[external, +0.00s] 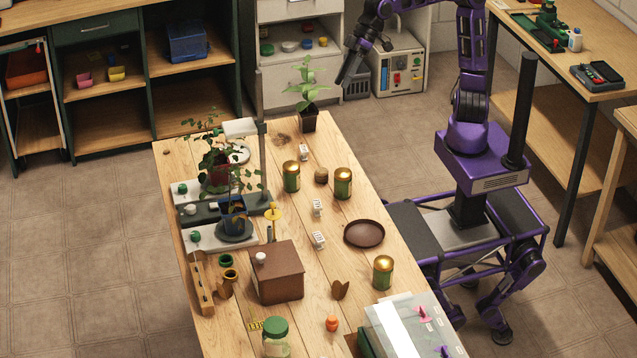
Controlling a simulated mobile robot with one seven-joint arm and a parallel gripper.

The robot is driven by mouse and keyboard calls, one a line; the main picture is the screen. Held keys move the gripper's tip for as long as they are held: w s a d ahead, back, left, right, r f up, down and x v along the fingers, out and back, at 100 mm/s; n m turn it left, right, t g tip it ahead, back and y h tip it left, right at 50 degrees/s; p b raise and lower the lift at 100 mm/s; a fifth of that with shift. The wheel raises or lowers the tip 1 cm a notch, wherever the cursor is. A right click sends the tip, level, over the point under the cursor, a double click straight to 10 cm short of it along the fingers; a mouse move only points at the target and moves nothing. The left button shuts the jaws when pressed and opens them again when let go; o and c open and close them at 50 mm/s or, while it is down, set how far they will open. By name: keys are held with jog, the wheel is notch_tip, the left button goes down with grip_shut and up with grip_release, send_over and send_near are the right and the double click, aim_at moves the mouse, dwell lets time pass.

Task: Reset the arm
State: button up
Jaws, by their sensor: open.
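My purple arm (472,60) rises from its base to the right of the wooden table. My gripper (352,62) hangs in the air past the table's far end, near the grey cabinet machine in the picture. Its dark fingers point down and to the left. It is open and I see nothing held in it. A seedling in a dark pot (308,121) stands at the table's far right corner, below and left of my gripper and apart from it.
The wooden table (340,210) holds gold-lidded jars (343,183), a brown dish (364,233), a brown box (277,272), a plant stand (262,150) with potted plants and a clear-lidded case (415,325). A workbench (600,90) stands at right. Floor (90,230) at left is clear.

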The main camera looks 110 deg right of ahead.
jog(key=s+d+f+h+p, duration=0.1)
jog(key=s+f, duration=0.2)
jog(key=s, duration=0.3)
jog(key=s+d+f+h+p, duration=0.1)
jog(key=s+f, duration=0.1)
jog(key=s, duration=0.5)
jog(key=s+d+f+n+g+h+p, duration=0.1)
jog(key=s+f, duration=0.2)
jog(key=s, duration=0.4)
jog(key=shift+s+d+f+h+p, duration=0.15)
jog(key=shift+d+f+h+p, duration=0.15)
jog(key=shift+d+f+p, duration=0.05)
dwell(0.4)
notch_tip(320, 180, down, 3)
jog(key=b, duration=0.2)
jog(key=shift+r+b, duration=0.15)
jog(key=shift+b, duration=0.25)
dwell(2.1)
